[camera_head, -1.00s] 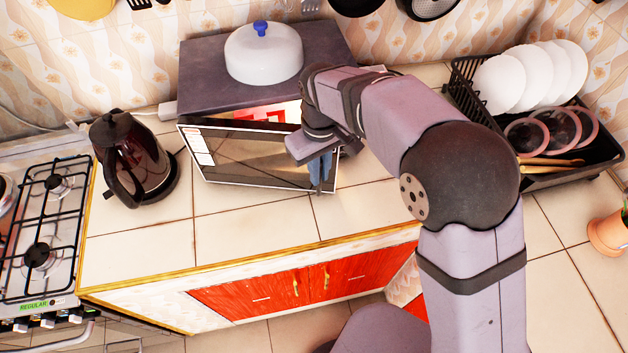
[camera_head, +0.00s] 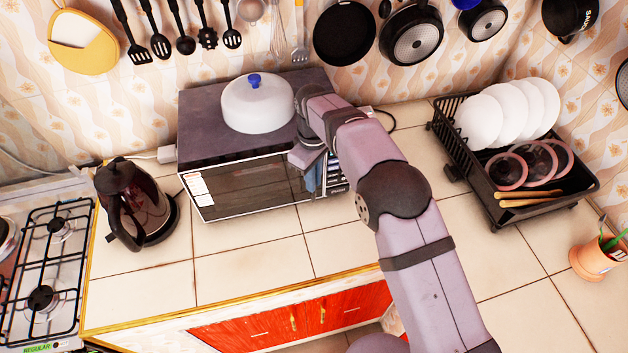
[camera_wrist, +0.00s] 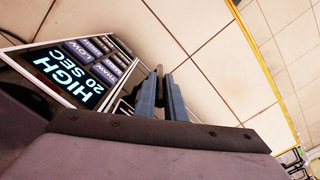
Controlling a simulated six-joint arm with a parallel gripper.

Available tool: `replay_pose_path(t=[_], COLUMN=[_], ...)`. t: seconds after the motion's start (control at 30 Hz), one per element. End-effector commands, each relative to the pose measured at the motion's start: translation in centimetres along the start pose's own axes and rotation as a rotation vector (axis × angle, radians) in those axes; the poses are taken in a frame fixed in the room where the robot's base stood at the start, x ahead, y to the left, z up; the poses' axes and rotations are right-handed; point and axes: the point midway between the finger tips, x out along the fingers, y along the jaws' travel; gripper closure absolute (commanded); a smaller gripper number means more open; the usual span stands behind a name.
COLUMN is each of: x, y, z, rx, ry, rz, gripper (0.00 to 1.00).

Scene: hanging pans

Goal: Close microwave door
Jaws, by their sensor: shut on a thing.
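The microwave (camera_head: 215,132) stands on the counter, dark grey on top, its front toward the viewer. Its dark glass door (camera_head: 245,188), with a light frame and a white label at the left, lies flush or nearly flush with the front; my gripper hides its right edge. My gripper (camera_head: 314,180) is at that right edge, beside the button panel (camera_head: 338,174). In the wrist view its blue fingers (camera_wrist: 167,88) are close together, shut on the door's handle or edge, and the lit display (camera_wrist: 68,75) is to their left. The gripped part is mostly hidden.
A white domed lid (camera_head: 258,110) with a blue knob sits on the microwave. A black kettle (camera_head: 135,205) stands to the left, near the stove (camera_head: 45,265). A dish rack (camera_head: 520,205) with plates stands at right. The counter in front is clear.

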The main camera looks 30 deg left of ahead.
Motion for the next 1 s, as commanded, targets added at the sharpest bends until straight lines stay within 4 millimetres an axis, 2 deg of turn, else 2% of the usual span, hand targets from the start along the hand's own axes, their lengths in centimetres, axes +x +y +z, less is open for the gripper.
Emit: replay_pose_path(t=[0.5,0.53,0.6,1.0], x=[-0.42,-0.43,-0.43,-0.15], y=[0.44,0.45,0.45,0.42], z=[-0.57,-0.58,-0.56,-0.37], rx=[-0.009,-0.009,-0.009,-0.009], ry=[0.015,0.015,0.015,0.008], rz=[0.007,0.007,0.007,0.006], gripper=[1.0,0.85,0.71,0.71])
